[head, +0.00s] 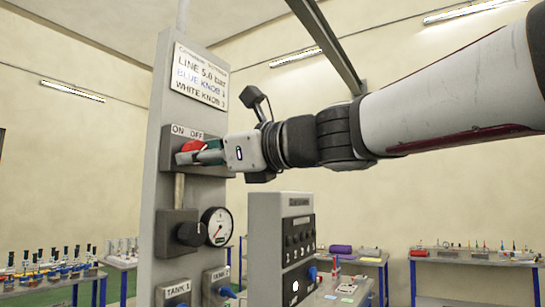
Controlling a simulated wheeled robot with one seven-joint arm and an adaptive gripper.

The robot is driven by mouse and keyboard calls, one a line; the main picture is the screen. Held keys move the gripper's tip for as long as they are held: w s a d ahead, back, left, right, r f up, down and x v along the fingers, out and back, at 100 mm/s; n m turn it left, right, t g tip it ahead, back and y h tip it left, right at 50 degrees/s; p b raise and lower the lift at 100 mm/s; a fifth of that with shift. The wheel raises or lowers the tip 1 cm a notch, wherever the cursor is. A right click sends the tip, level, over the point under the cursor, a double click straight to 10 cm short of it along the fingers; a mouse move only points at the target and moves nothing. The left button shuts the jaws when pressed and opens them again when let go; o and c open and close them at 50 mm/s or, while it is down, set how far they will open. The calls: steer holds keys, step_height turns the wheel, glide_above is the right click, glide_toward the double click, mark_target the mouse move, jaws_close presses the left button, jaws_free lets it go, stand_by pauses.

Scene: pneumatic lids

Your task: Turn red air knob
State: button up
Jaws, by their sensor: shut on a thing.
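The red air knob (191,146) sits on a grey box under an "ON OFF" label (187,133), high on the grey panel (160,88). My gripper (199,152) reaches in from the right at the height of the knob. Its fingers are shut on the red knob and hide part of it. I cannot tell which way the knob is turned.
Below the knob are a black knob (190,233) and a round gauge (217,226). Lower are the "TANK 1" box (174,292) and another box with a blue knob (228,292). A grey cabinet (265,225) stands right of the panel. Tables with small items line the walls.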

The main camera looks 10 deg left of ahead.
steer(key=shift+n+b, duration=0.3)
steer(key=shift+b, duration=0.05)
steer(key=shift+w+r+n+b, duration=0.1)
steer(key=shift+n+b, duration=3.25)
steer(key=shift+n, duration=0.95)
steer(key=shift+w+r+n+b, duration=0.1)
steer(key=shift+n+b, duration=3.2)
steer(key=shift+n, duration=1)
steer(key=o, duration=1.2)
steer(key=shift+c, duration=0.2)
steer(key=shift+r, duration=0.1)
steer(key=shift+d, duration=0.1)
